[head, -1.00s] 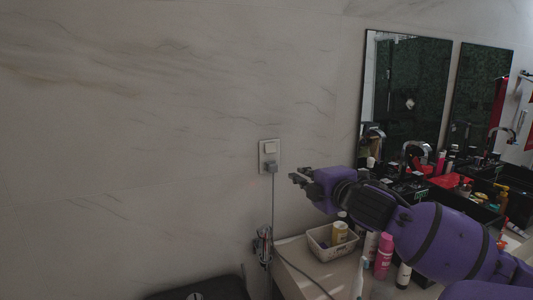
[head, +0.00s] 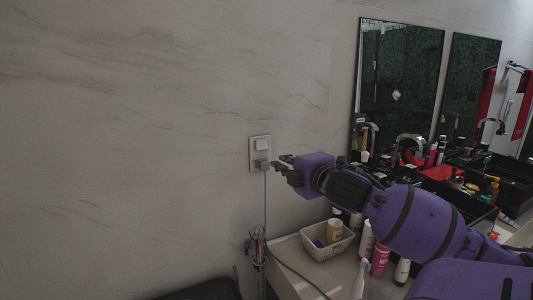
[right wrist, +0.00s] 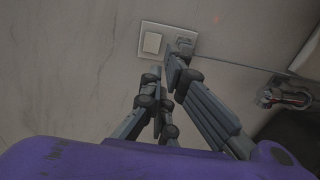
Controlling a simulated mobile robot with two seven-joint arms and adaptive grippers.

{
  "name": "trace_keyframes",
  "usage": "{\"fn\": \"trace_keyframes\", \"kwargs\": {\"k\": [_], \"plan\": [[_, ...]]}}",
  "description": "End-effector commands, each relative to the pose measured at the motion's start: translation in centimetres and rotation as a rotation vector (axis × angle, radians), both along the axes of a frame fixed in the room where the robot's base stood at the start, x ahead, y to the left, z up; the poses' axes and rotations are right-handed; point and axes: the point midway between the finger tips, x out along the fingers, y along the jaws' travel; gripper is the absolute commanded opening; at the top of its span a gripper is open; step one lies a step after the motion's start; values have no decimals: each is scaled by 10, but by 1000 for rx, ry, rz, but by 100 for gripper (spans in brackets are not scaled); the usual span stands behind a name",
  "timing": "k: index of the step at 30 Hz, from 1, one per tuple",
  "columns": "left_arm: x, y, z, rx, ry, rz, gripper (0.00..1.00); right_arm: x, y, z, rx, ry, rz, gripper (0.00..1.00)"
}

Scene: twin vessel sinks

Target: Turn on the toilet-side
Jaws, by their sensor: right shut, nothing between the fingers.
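A white wall plate (head: 260,153) is fixed to the marble wall. Its upper part is a square rocker switch (head: 262,143), and a plug (head: 262,163) with a cord sits in its lower part. My right gripper (head: 279,164) is just right of the plate, level with the plug. In the right wrist view, the shut, empty fingertips (right wrist: 173,68) are in front of the plate's near edge, close to the rocker (right wrist: 152,43) and the plug (right wrist: 184,46). Whether they touch is unclear. My left gripper is not in view.
Below the arm, a white basket (head: 327,241) with bottles, a pink bottle (head: 380,260) and a toothbrush (head: 360,276) stand on the counter (head: 290,262). A metal fixture (head: 256,245) is on the wall below the plate. Mirrors (head: 400,80) hang at right. The wall left of the plate is clear.

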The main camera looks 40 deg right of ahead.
Motion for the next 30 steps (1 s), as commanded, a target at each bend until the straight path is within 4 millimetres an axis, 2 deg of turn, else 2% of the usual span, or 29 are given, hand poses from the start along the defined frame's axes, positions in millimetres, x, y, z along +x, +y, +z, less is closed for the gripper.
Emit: {"fn": "trace_keyframes", "kwargs": {"k": [9,15,21,30], "plan": [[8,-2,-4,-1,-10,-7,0,61,-20,-7,-1,-2,-2,0],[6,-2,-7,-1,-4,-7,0,93,-30,-11,0,-2,-2,0],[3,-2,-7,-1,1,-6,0,112,-36,-13,1,-1,-1,0],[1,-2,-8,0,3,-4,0,118,-37,-15,-1,0,0,0]]}}
